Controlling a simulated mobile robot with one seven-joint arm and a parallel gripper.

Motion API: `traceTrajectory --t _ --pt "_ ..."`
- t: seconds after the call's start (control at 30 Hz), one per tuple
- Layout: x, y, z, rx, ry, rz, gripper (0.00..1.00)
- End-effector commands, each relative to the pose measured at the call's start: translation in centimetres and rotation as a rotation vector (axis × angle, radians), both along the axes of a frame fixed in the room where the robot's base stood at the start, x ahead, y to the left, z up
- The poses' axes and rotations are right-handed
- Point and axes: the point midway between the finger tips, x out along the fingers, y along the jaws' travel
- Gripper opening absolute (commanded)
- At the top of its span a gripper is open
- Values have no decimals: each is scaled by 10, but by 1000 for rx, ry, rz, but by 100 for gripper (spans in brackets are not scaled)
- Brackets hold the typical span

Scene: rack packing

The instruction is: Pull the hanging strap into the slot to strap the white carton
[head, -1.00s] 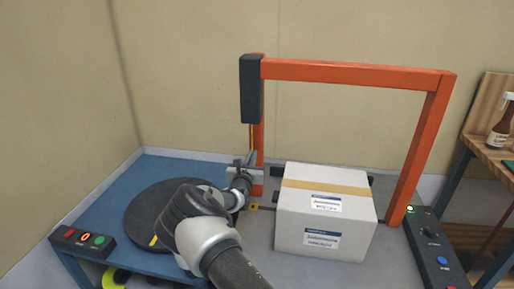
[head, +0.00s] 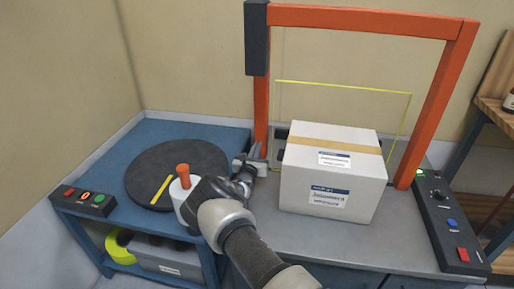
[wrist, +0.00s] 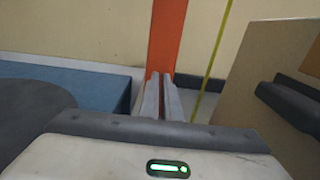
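The white carton (head: 335,180) with a tan tape band stands on the grey bench in the orange arch (head: 370,18). A thin yellow strap (head: 345,86) makes a wide frame above and around the carton, apart from its top; its lower part is hidden. It also runs slanting down in the wrist view (wrist: 216,60), right of my fingers. My gripper (head: 256,158) is left of the carton, near the arch's left post. In the wrist view my fingers (wrist: 160,78) are close together with nothing seen between them. The slot cannot be made out.
Button boxes stand at the left (head: 85,202) and right (head: 450,230). The bench front is clear.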

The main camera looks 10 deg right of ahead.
Motion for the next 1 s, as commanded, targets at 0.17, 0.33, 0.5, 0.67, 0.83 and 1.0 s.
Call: traceTrajectory --t 0.17,0.33,0.5,0.67,0.83,1.0 --pt "0 0 0 0 0 -1 5" --pt "0 0 0 0 0 0 23" --pt "0 0 0 0 -1 0 23" --pt "-6 2 2 -1 0 0 23" --pt "-33 12 4 -4 2 2 23" --pt "-73 25 4 -2 3 1 23"
